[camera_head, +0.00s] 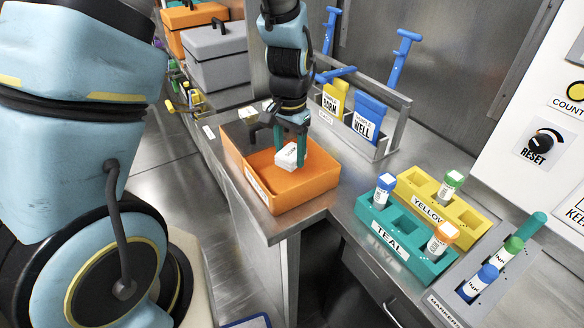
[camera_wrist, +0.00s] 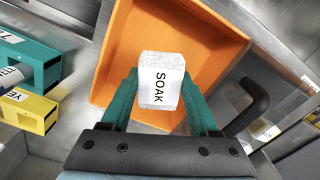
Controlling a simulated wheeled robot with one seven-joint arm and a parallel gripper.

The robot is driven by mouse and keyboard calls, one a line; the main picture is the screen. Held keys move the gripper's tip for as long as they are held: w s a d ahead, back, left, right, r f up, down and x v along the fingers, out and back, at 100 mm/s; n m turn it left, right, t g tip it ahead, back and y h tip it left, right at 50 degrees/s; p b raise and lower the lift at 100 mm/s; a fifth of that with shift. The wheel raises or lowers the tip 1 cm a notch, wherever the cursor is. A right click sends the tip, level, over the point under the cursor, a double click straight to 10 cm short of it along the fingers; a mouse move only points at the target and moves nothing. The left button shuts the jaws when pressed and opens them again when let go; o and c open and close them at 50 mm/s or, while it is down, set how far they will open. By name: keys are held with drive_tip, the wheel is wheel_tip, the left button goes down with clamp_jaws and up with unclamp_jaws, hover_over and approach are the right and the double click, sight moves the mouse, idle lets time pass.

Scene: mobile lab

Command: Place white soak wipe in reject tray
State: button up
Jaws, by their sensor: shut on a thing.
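The white soak wipe (camera_head: 287,157) is a small white block. In the wrist view the wipe (camera_wrist: 161,80) shows the black word SOAK. My gripper (camera_head: 291,150) is shut on it, with a teal finger on each side; the fingers also show in the wrist view (camera_wrist: 160,95). The orange tray (camera_head: 300,190) stands on the metal counter, and the wipe is over its inside. In the wrist view the tray (camera_wrist: 215,35) lies beyond the wipe. I cannot tell whether the wipe touches the tray floor. The tray's front label is not readable.
A teal rack (camera_head: 405,255) and a yellow rack (camera_head: 462,212) with capped tubes stand to the right. Other white blocks (camera_head: 248,113) lie left of my gripper. Grey and orange cases (camera_head: 215,55) are at the back left.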

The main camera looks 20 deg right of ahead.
sight(290, 181)
drive_tip(key=shift+f+p, duration=0.55)
drive_tip(key=shift+f, duration=2.4)
drive_tip(key=shift+f, duration=0.2)
drive_tip(key=o, duration=1.3)
drive_tip(key=shift+r, duration=0.15)
wheel_tip(290, 181, up, 12)
drive_tip(key=b, duration=0.2)
drive_tip(key=shift+b, duration=0.35)
drive_tip(key=a+r+n, duration=0.1)
drive_tip(key=a+n, duration=0.2)
drive_tip(key=a, duration=0.5)
drive_tip(key=a+r+n+t, duration=0.1)
drive_tip(key=a+n, duration=0.2)
drive_tip(key=a, duration=0.6)
drive_tip(key=w+a+r+n, duration=0.1)
drive_tip(key=a+n, duration=0.3)
drive_tip(key=a, duration=0.5)
drive_tip(key=shift+w+a+r+t, duration=0.1)
drive_tip(key=shift+a+r+t, duration=0.1)
drive_tip(key=shift+r+t, duration=0.1)
